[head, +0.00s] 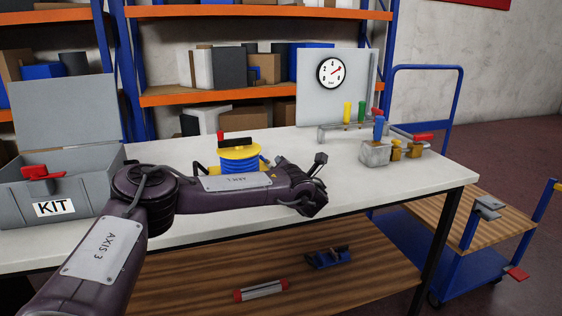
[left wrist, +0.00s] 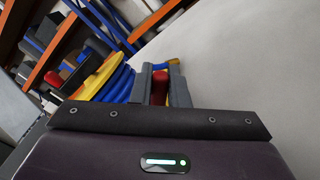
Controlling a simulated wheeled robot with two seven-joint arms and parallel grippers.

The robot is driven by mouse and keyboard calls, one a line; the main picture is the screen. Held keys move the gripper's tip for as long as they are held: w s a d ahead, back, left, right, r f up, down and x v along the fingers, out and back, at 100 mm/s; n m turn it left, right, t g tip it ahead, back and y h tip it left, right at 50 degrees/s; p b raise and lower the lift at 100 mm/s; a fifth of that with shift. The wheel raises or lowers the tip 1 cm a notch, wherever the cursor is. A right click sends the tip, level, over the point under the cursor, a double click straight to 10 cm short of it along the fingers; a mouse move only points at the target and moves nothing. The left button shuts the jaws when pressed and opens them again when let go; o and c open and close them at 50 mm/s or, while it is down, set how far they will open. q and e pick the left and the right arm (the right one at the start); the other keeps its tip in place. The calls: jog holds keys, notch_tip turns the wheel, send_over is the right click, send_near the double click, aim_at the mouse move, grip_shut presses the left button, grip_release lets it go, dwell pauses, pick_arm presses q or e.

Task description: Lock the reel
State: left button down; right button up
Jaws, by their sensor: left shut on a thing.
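The reel, with a yellow flange (head: 240,152) and blue windings (head: 240,166), stands on the white table in the head view. A black bar (head: 236,142) and a small red knob (head: 220,135) show at its top. In the left wrist view its blue windings (left wrist: 119,84) and yellow rim lie just left of my fingers. My left gripper (left wrist: 159,85) is shut on a red handle (left wrist: 159,92) beside the reel. In the head view my forearm hides the reel's lower part and the grasp. My right gripper is out of view.
A grey KIT box (head: 20,200) with a red latch stands open at the left. A gauge panel (head: 312,95) stands at the back. A grey block (head: 374,153) with a blue handle and brass pieces sit at the right. The front right tabletop (head: 410,185) is clear.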

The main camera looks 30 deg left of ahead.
pick_arm(q)
jog(key=shift+w+d+f+m, duration=0.1)
jog(key=shift+w+f+m, duration=0.05)
jog(key=shift+m, duration=0.45)
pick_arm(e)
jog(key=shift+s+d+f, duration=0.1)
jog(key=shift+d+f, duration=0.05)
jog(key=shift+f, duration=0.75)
pick_arm(q)
jog(key=c, duration=1.4)
grip_release()
jog(key=shift+d, duration=0.1)
jog(key=shift+s+d, duration=0.25)
jog(key=shift+s, duration=0.05)
jog(key=p+v, duration=0.1)
jog(key=v, duration=0.5)
jog(key=shift+d+f, duration=0.1)
jog(key=shift+s+d, duration=0.25)
jog(key=shift+s, duration=0.05)
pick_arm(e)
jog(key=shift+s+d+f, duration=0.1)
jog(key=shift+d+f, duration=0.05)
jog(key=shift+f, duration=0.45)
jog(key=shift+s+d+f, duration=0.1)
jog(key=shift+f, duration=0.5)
